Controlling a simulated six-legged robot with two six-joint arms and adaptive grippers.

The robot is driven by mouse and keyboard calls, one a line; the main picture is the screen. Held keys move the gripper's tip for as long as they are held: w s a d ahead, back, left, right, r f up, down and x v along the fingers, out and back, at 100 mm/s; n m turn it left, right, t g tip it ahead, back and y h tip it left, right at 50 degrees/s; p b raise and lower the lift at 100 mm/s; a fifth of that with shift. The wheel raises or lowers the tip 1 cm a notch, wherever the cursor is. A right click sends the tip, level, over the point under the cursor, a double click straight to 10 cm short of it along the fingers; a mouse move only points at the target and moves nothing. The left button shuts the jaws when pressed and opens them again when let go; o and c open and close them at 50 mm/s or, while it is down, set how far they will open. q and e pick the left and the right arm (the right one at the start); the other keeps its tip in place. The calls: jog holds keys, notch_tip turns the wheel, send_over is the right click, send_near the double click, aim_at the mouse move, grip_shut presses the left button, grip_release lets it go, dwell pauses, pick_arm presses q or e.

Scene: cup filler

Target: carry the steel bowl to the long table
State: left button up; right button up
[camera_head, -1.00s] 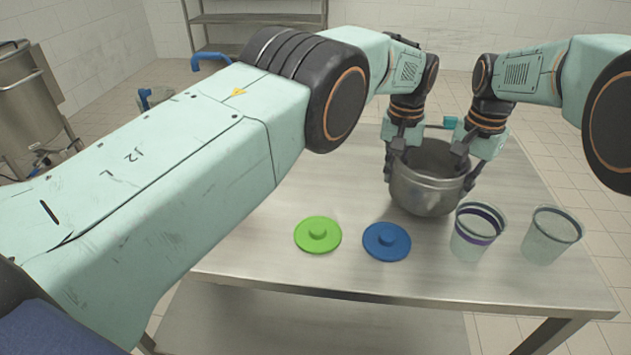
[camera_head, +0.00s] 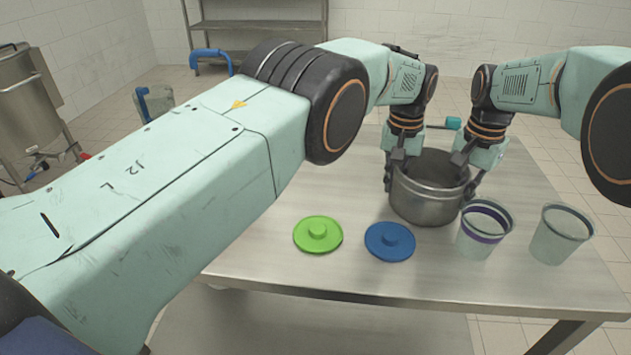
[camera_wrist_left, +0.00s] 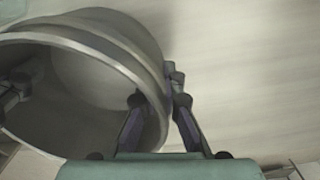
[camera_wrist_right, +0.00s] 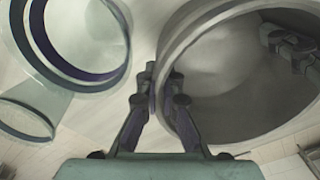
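The steel bowl (camera_head: 427,207) is a deep, upright, pot-like vessel over the right half of a steel table (camera_head: 330,275). I cannot tell whether its base touches the tabletop. My left gripper (camera_head: 394,172) is closed on the left side of its rim, one finger inside and one outside. My right gripper (camera_head: 468,178) holds the opposite side the same way. The bowl's wall runs between the fingers in the left wrist view (camera_wrist_left: 85,88) and the right wrist view (camera_wrist_right: 225,105). Its inside looks empty where visible. No other table is clearly identifiable as the long table.
A green lid (camera_head: 318,235) and a blue lid (camera_head: 390,242) lie in front of the bowl. Two clear cups, one purple-banded (camera_head: 483,232) and one grey-rimmed (camera_head: 561,236), stand to its right. A steel vat (camera_head: 25,105) and shelf rack (camera_head: 255,25) stand farther back.

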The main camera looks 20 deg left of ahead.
pick_arm(q)
jog(key=o, duration=0.5)
jog(key=shift+s+d+r, duration=0.1)
jog(key=shift+s+r, duration=0.15)
jog(key=shift+s, duration=0.05)
jog(key=shift+c, duration=0.2)
pick_arm(e)
jog(key=o, duration=0.5)
jog(key=shift+s+r, duration=0.25)
pick_arm(q)
jog(key=shift+w+f, duration=0.1)
jog(key=shift+w, duration=0.15)
pick_arm(e)
jog(key=shift+w+f, duration=0.2)
pick_arm(q)
jog(key=shift+r, duration=0.3)
notch_tip(320, 180, up, 11)
jog(key=shift+s+r, duration=0.1)
jog(key=shift+r, duration=0.05)
pick_arm(e)
jog(key=shift+s+r, duration=0.1)
pick_arm(q)
jog(key=shift+r, duration=0.1)
pick_arm(e)
notch_tip(320, 180, up, 11)
jog(key=shift+f, duration=0.1)
jog(key=shift+r, duration=0.55)
